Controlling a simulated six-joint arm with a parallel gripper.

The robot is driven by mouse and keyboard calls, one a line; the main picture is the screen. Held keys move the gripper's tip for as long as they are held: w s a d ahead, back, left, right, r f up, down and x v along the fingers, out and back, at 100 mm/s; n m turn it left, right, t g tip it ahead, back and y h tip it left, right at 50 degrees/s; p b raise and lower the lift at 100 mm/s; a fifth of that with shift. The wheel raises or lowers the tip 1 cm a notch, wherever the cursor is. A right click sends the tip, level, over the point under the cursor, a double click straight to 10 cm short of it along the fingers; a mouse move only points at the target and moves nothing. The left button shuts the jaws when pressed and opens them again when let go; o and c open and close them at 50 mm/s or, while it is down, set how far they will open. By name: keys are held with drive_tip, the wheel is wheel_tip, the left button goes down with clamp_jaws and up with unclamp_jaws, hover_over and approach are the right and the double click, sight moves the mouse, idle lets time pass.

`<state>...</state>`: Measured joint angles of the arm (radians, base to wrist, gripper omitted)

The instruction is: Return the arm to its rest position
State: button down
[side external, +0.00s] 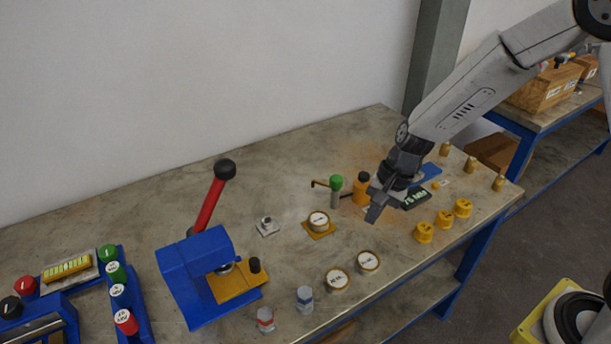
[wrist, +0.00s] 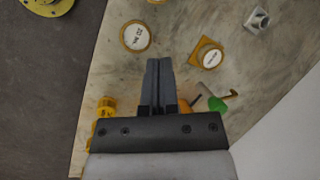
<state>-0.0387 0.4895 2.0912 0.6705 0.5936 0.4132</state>
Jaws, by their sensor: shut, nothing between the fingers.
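My gripper (side external: 374,211) hangs over the right part of the workbench (side external: 290,160), with its jaws shut and empty. In the wrist view the two dark fingers (wrist: 158,62) lie side by side, pointing toward the bare bench between a round labelled piece (wrist: 135,36) and a yellow square-based piece (wrist: 207,55). In the side view the gripper is right of the green-topped piece (side external: 336,183) and in front of the orange container (side external: 362,187). It seems to be above the surface; the exact height is hard to tell. My arm reaches in from the upper right.
A blue press with a red lever (side external: 208,205) stands at left, beside a blue rack (side external: 127,300) of coloured caps. Several yellow caps (side external: 444,219) and brass pieces (side external: 470,164) stand at right. Two round labelled pieces (side external: 337,280) lie near the front edge. A grey post (side external: 434,50) rises behind.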

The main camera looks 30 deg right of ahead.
drive_tip(key=s+d+r+n+t+h, duration=0.2)
drive_tip(key=s+d+r+n+h, duration=0.2)
drive_tip(key=s+d+n, duration=0.3)
drive_tip(key=s+n, duration=0.3)
drive_tip(key=s, duration=0.1)
drive_tip(key=shift+d+r+n, duration=0.35)
drive_tip(key=shift+r+n, duration=0.05)
